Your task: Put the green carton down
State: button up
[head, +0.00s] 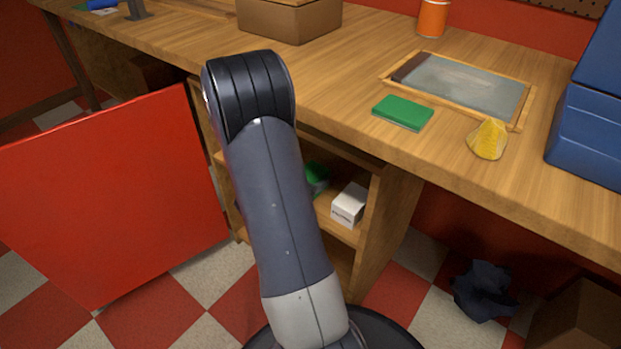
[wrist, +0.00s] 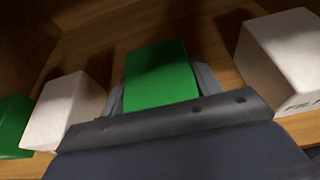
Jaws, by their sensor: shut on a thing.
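In the wrist view the green carton (wrist: 160,75) is between the two fingers of my gripper (wrist: 163,90), which is shut on it. The carton is inside a wooden shelf compartment (wrist: 115,32), between two white boxes. I cannot tell whether it touches the shelf board. In the head view my arm hides the gripper. A green thing (head: 316,178) shows in the open cabinet (head: 385,215), just right of my arm; I cannot tell whether it is the held carton.
A white box (wrist: 285,58) stands close on the right, another white box (wrist: 66,110) on the left. A second green box (wrist: 12,122) is at far left. A red door (head: 115,195) stands open. The bench holds a green block (head: 403,112) and a yellow lump (head: 488,139).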

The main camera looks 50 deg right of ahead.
jog(key=shift+f, duration=0.2)
jog(key=o, duration=1.1)
jog(key=shift+r, duration=0.1)
jog(key=shift+r, duration=0.15)
jog(key=shift+a+r+p, duration=0.2)
jog(key=shift+a+p, duration=0.1)
jog(key=p+v, duration=0.3)
jog(key=v, duration=0.8)
jog(key=shift+a, duration=0.2)
